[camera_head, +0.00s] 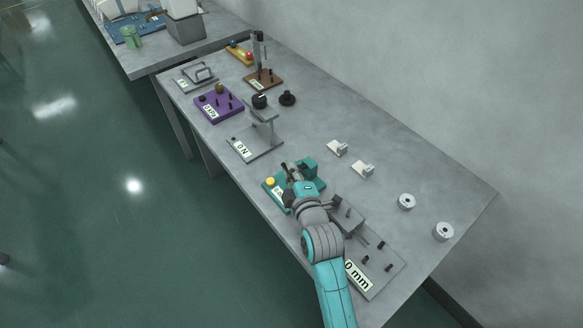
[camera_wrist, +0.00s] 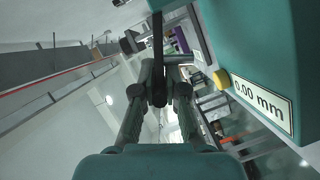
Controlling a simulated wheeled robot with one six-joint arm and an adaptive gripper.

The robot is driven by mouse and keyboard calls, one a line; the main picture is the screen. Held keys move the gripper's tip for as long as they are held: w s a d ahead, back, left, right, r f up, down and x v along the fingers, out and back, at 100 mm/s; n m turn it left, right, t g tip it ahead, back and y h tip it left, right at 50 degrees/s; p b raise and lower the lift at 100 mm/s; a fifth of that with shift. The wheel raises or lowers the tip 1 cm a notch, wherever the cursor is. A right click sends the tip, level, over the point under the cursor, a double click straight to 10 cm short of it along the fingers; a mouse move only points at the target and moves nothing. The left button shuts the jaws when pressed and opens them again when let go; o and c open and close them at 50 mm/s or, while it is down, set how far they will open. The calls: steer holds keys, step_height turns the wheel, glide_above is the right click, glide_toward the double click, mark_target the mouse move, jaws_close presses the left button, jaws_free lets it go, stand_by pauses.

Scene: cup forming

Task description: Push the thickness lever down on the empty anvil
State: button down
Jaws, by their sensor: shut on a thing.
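The thickness station is a teal base (camera_head: 270,192) with a teal block (camera_head: 309,166) and a yellow button (camera_head: 270,181). In the wrist view its teal housing (camera_wrist: 255,40) fills the upper right, with a "0.00 mm" label (camera_wrist: 262,102) and the yellow button (camera_wrist: 221,80). A dark lever (camera_wrist: 157,35) runs down from the top of the wrist view between the fingers of my gripper (camera_wrist: 165,64). My gripper is shut on the lever. In the head view my gripper (camera_head: 291,173) is over the teal base and hides part of it. The anvil cannot be made out.
A grey fixture with pegs and a "0 mm" label (camera_head: 358,275) lies close to my arm. A grey "NO" stand (camera_head: 245,150) and a purple plate (camera_head: 220,104) stand farther back. White blocks (camera_head: 337,148) and white rings (camera_head: 406,201) lie to the right. The bench between is clear.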

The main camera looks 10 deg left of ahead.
stand_by(0.3)
steer(key=c, duration=1.2)
jaws_free()
steer(key=shift+r, duration=0.1)
step_height(320, 180, up, 10)
steer(key=shift+f, duration=0.1)
